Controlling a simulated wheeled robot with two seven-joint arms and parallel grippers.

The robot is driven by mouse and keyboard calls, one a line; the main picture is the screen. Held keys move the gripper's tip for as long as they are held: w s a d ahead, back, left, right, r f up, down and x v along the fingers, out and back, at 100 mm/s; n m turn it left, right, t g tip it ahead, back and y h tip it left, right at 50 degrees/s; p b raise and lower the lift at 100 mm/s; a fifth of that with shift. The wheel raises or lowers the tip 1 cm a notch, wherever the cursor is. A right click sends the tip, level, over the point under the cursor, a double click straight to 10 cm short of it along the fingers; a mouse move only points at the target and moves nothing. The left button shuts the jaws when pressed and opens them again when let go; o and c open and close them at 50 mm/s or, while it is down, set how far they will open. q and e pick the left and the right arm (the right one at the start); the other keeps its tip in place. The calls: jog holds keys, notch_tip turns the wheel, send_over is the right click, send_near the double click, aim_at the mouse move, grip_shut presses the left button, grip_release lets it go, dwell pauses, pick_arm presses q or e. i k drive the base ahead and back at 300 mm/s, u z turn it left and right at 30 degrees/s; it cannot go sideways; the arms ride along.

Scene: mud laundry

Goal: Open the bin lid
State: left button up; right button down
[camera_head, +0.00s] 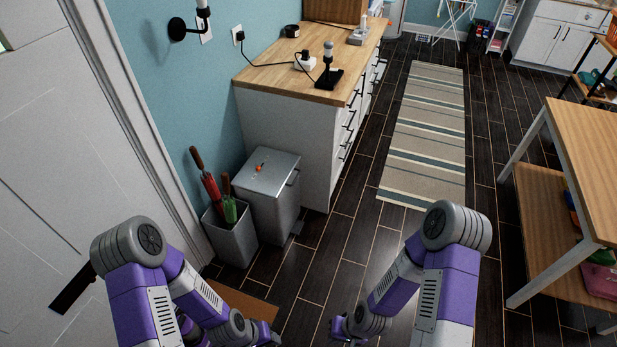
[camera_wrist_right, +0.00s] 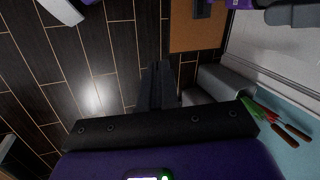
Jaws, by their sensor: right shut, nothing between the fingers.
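The bin (camera_head: 268,205) is a grey metal box with a flat lid (camera_head: 267,170), standing on the floor against the end of the white counter. In the right wrist view my right gripper (camera_wrist_right: 158,72) is shut and empty over the dark floor, apart from the bin. In the head view my right arm reaches down to the bottom edge, low and in front of the bin. My left arm also reaches down there; its fingers do not show.
A grey stand (camera_head: 230,240) with red and green umbrellas is left of the bin; it also shows in the right wrist view (camera_wrist_right: 225,80). A brown mat (camera_head: 245,300) lies in front. A wooden table (camera_head: 580,150) is at right. The floor between is clear.

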aim_at(276, 166)
jog(key=z, duration=0.45)
jog(key=i, duration=1.4)
jog(key=u, duration=0.35)
jog(key=i, duration=0.75)
jog(key=u, duration=0.5)
